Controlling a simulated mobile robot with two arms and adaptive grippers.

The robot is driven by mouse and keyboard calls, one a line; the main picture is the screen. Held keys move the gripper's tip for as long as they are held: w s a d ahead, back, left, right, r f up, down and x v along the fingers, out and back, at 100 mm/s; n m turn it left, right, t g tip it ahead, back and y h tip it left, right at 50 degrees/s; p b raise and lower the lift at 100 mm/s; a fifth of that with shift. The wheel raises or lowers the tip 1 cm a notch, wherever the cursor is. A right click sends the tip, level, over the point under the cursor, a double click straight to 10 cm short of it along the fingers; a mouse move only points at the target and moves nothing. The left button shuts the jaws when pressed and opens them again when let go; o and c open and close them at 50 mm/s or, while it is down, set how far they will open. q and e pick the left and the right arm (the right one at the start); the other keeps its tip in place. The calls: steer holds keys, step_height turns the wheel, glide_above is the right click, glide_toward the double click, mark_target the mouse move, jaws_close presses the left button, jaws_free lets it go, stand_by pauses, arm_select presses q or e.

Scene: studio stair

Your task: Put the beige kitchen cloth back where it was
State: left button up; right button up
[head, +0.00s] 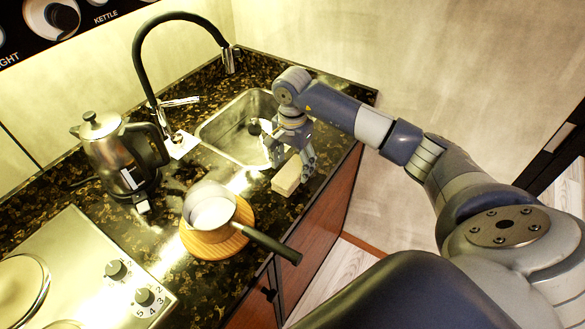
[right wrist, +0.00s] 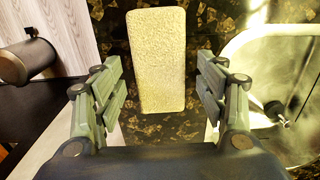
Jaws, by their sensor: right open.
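The beige kitchen cloth (head: 287,177) looks like a flat, thick rectangular pad. It lies on the dark speckled counter between the sink and the front edge. In the right wrist view the cloth (right wrist: 155,60) lies lengthwise ahead of the jaws, its near end between the two fingers in the picture. My right gripper (head: 290,158) is open and empty at the cloth, with a finger to each side. I cannot tell whether the fingers touch it. My left gripper is not in view.
The sink (head: 222,137) is just behind the cloth, with a black faucet (head: 146,60). A pot (head: 209,206) stands on a round wooden board (head: 205,246), its handle over the counter edge. A steel kettle (head: 112,152) and a hob (head: 75,262) are at left.

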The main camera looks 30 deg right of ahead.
mark_target(293, 169)
step_height(293, 169, up, 10)
steer(key=b, duration=0.2)
steer(key=shift+r+b, duration=0.2)
steer(key=shift+b, duration=0.1)
steer(key=shift+f, duration=0.1)
